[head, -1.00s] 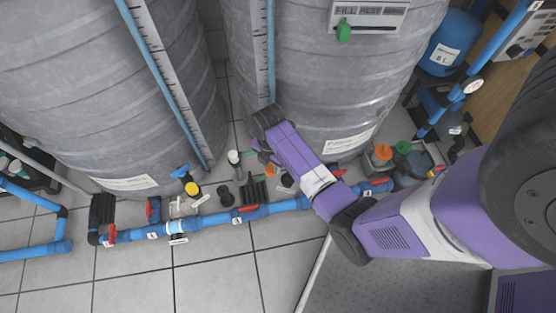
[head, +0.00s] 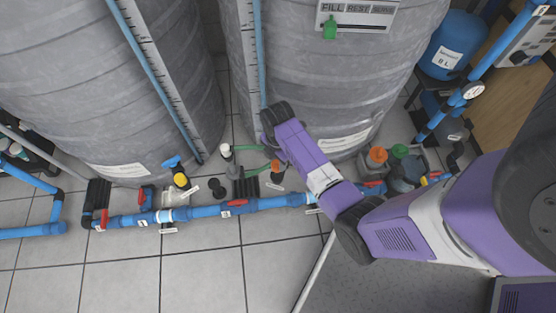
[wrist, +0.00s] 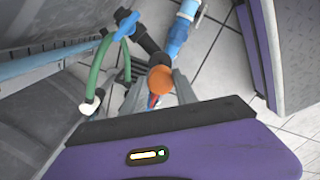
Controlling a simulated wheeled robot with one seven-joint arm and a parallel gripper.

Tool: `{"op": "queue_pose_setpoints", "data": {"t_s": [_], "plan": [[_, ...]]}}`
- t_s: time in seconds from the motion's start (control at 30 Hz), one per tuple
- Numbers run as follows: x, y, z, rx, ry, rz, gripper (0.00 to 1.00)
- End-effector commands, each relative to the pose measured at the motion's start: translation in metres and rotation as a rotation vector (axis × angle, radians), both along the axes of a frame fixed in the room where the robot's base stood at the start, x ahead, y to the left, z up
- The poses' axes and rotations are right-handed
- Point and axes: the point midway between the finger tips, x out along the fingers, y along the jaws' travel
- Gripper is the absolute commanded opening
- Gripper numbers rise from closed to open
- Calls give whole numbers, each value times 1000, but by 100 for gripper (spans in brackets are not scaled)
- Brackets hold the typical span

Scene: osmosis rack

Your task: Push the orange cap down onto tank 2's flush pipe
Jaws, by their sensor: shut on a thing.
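The orange cap (wrist: 160,79) is between my gripper's grey fingertips (wrist: 159,90) in the wrist view. My gripper is shut on it. In the head view the cap (head: 276,164) shows below my gripper, just behind the blue pipe line. A short dark pipe (wrist: 150,52) runs up to the cap in the wrist view, and a dark body sits under the cap in the head view. I cannot tell whether the cap touches this pipe or how far it is seated. Tank 2, seemingly the right grey tank (head: 330,90), rises behind my gripper.
A blue pipe line (head: 200,211) with red valve handles runs across the floor in front. A green hose (wrist: 97,65) with a white end lies left of the cap. Floor tiles in front are clear.

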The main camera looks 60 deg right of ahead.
Motion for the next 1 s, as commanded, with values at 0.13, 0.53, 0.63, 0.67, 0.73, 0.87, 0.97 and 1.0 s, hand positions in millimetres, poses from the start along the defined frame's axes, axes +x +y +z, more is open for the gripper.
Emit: {"op": "queue_pose_setpoints", "data": {"t_s": [0.13, 0.53, 0.63, 0.67, 0.73, 0.87, 0.97, 1.0], "plan": [[0, 0, -5, 0, 0, 0, 0], [0, 0, -34, 0, 0, 1, 0], [0, 0, -42, 0, 0, 1, 0], [0, 0, -45, 0, 0, 1, 0], [0, 0, -50, 0, -1, 1, 0], [0, 0, -56, 0, 0, 1, 0], [0, 0, -58, 0, 0, 1, 0], [0, 0, -58, 0, 0, 1, 0]]}}
